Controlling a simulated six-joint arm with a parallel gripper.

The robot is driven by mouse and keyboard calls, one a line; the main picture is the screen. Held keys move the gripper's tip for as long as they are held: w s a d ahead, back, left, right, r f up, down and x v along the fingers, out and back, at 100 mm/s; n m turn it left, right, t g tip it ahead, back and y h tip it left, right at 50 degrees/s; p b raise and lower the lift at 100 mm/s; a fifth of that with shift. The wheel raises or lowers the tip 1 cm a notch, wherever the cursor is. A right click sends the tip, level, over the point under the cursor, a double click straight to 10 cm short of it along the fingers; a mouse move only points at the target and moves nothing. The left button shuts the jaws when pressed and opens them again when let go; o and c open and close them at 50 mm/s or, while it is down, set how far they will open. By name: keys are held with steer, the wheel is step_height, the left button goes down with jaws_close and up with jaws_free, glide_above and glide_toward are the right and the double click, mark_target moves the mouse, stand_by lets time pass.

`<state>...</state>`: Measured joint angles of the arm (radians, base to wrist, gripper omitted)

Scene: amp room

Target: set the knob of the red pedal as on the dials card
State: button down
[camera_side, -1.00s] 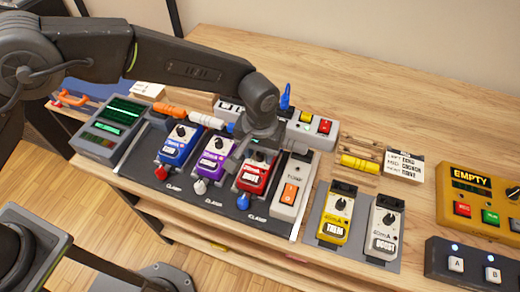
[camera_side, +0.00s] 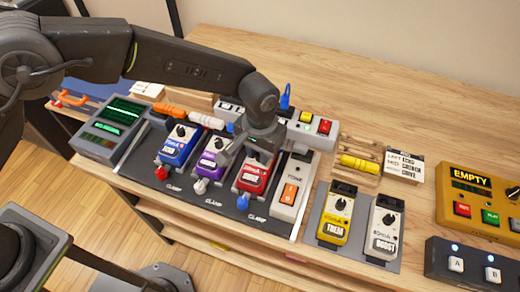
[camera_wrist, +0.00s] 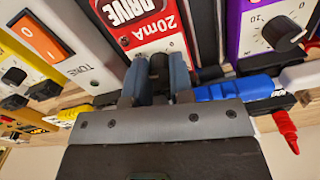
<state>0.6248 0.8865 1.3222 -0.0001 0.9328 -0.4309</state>
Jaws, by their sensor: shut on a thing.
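The red pedal (camera_side: 252,180), labelled DRIVE in the wrist view (camera_wrist: 130,12), sits on the dark board between the purple pedal and the white TONE unit. My gripper (camera_wrist: 158,72) points down at the pedal's knob end, and its two fingers are shut on the dark knob (camera_wrist: 158,62). The fingers and wrist hide most of the knob and its scale, so I cannot read its setting. In the side view my gripper (camera_side: 262,150) covers the pedal's upper part. A white card (camera_side: 148,90) lies at the far left, too small to read.
The purple pedal (camera_side: 212,160) and blue pedal (camera_side: 178,147) stand to the left. The TONE unit (camera_side: 291,190) is close on the right. Blue and red plugs (camera_wrist: 287,130) lie near the gripper.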

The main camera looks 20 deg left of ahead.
steer(key=shift+m, duration=1.8)
steer(key=c, duration=1)
jaws_free()
steer(key=shift+w+a, duration=0.1)
